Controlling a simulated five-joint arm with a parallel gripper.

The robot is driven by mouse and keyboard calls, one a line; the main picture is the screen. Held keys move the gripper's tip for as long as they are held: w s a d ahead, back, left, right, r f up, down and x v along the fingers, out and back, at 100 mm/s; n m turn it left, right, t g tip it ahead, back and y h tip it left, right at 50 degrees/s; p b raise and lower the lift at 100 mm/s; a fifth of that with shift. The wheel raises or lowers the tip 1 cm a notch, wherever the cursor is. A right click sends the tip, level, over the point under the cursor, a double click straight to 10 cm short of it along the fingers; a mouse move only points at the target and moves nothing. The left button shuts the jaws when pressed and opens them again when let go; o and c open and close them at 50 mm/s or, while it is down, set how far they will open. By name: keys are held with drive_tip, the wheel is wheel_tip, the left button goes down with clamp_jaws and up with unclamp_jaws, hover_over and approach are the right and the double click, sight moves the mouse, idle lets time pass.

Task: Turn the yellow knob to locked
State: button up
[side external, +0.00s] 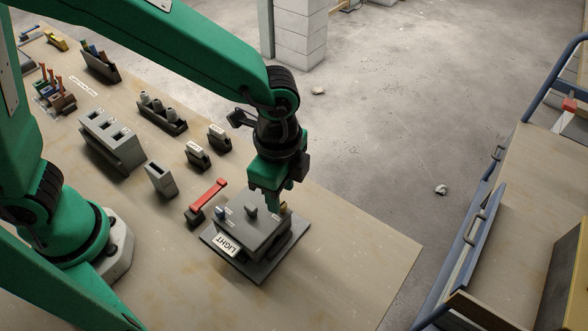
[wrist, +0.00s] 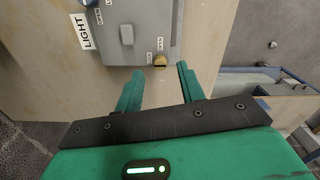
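In the side external view my gripper (side external: 277,203) points down over the right part of the LIGHT box (side external: 262,238), and the knob is mostly hidden by the fingers.
A grey knob (wrist: 127,34) stands on the same box. A red-handled lever (side external: 208,194) is left of the box. Grey blocks (side external: 112,142) and small racks stand further back on the bench. The bench is bare to the right of the box. A blue-railed cart (side external: 480,215) stands beyond.

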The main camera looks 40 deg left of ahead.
drive_tip(key=shift+r, duration=2.3)
drive_tip(key=shift+a+r, duration=0.15)
drive_tip(key=shift+a, duration=0.05)
drive_tip(key=a+r+n+t+h, duration=0.1)
drive_tip(key=a+r+n, duration=0.25)
drive_tip(key=a, duration=0.35)
drive_tip(key=a+r+n+t, duration=0.1)
drive_tip(key=a+r+n, duration=0.25)
drive_tip(key=a, duration=0.25)
drive_tip(key=s+a+r+n+t, duration=0.1)
drive_tip(key=s+a+n, duration=0.2)
drive_tip(key=a, duration=0.3)
drive_tip(key=s+a+r+n+t+y, duration=0.1)
drive_tip(key=s+a+n+t, duration=0.1)
drive_tip(key=a+n, duration=0.3)
drive_tip(key=shift+s+a+r+n+t, duration=0.3)
drive_tip(key=shift+s+a, duration=0.25)
drive_tip(key=shift+a, duration=0.2)
drive_tip(key=shift+d, duration=0.1)
